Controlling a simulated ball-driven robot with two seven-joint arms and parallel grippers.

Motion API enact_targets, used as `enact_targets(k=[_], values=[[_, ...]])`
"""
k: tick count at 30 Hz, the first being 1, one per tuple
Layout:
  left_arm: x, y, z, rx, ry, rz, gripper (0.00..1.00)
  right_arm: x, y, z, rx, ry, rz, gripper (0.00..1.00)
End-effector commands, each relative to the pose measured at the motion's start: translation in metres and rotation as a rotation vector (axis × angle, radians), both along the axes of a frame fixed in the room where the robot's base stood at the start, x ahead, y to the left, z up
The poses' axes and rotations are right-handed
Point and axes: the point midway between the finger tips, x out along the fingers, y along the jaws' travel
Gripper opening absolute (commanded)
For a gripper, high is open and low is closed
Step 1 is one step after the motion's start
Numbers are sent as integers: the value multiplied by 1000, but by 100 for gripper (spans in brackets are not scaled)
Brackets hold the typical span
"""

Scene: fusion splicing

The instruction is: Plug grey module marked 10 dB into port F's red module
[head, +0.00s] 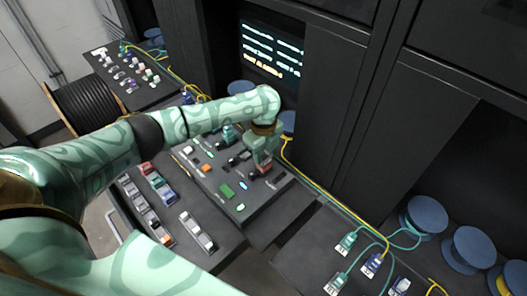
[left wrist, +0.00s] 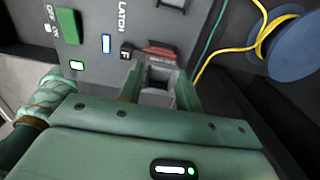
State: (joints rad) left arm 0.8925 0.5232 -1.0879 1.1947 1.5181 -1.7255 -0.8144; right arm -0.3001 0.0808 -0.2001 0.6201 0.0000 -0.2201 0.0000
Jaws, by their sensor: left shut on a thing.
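My left gripper (head: 262,162) is over the right side of the middle dark panel (head: 222,178). In the left wrist view its two fingers (left wrist: 158,92) are shut on a grey module (left wrist: 156,76). The module's marking cannot be read. In the head view the gripper mostly hides both modules. My right gripper is not in view.
The panel carries a green block (left wrist: 69,26), a lit blue-white window (left wrist: 106,43) and the word LATCH. A tray at the left holds several modules, one grey (head: 197,234). A yellow cable (left wrist: 226,47) and a blue spool (left wrist: 292,42) are right of the port.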

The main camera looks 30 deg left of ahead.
Motion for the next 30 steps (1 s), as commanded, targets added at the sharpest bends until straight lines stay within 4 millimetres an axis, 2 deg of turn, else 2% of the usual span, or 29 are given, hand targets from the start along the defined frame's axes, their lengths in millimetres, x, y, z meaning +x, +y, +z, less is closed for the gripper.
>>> enact_targets(k=[7, 8, 9, 10, 11, 19, 22, 26, 30], values=[[0, 0, -3, 0, -1, 0, 18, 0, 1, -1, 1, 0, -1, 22], [0, 0, -3, 0, 0, 0, 37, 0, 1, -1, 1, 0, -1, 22], [0, 0, -3, 0, 0, 0, 48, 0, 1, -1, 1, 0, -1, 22], [0, 0, -3, 0, 0, 0, 56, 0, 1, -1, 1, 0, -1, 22], [0, 0, -3, 0, 0, 0, 60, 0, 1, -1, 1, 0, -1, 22], [0, 0, -2, 0, 0, 0, 60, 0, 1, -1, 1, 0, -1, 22], [0, 0, 6, 0, -1, 1, 60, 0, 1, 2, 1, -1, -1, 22], [1, 1, 31, -1, -3, 1, 60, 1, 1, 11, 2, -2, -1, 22], [1, 1, 71, 0, -4, 0, 60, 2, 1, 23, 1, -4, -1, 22]])
